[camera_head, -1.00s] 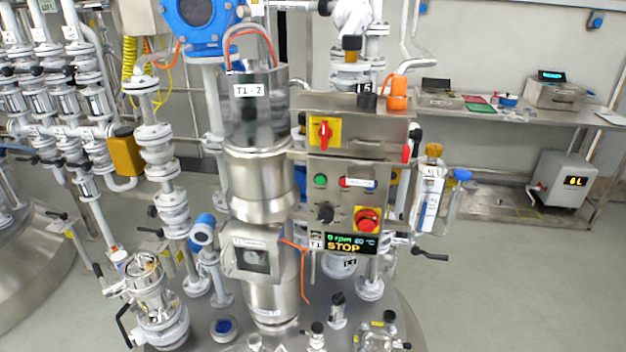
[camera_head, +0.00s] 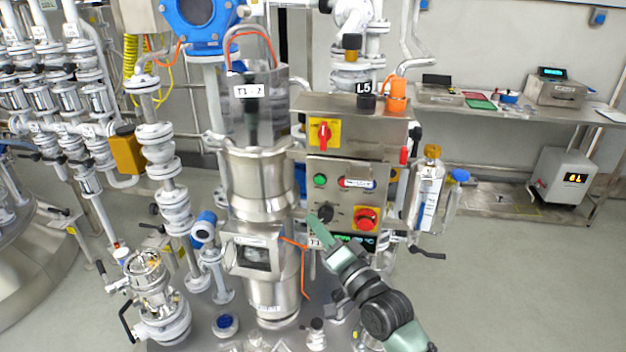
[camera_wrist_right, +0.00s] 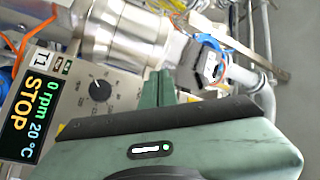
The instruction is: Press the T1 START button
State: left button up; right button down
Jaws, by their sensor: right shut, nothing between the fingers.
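The T1 control panel (camera_head: 341,207) is a steel box with a green button (camera_head: 320,180), apparently START, at its upper left. A black knob (camera_head: 325,213) sits below it, with a red emergency stop (camera_head: 366,218) on a yellow plate to the right. My right gripper (camera_head: 316,221) is shut and empty, its tips in front of the panel's lower left, below the green button. The green button is not visible there. My left gripper is out of view.
A red rotary switch (camera_head: 323,134) on yellow is above the panel. The steel vessel marked T1-2 (camera_head: 259,180) stands close left of it, with an orange cable (camera_head: 303,270) hanging between. Bottles (camera_head: 430,190) stand to the right. Open floor (camera_head: 520,280) lies farther right.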

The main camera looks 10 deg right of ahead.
aim_at(320, 180)
jog(key=r, duration=0.3)
jog(key=shift+s+a+y, duration=0.2)
jog(key=shift+a+y, duration=0.1)
jog(key=shift+a, duration=0.1)
jog(key=shift+w+d+b, duration=0.55)
jog(key=shift+w+b, duration=0.4)
jog(key=shift+w, duration=0.4)
jog(key=shift+w+d+b, duration=0.6)
jog(key=shift+w+b, duration=0.4)
jog(key=shift+w, duration=0.4)
jog(key=shift+w+d+b, duration=0.55)
jog(key=shift+w+b, duration=0.4)
jog(key=shift+w, duration=0.4)
jog(key=shift+w, duration=0.1)
jog(key=shift+w+d, duration=0.15)
jog(key=shift+w, duration=0.15)
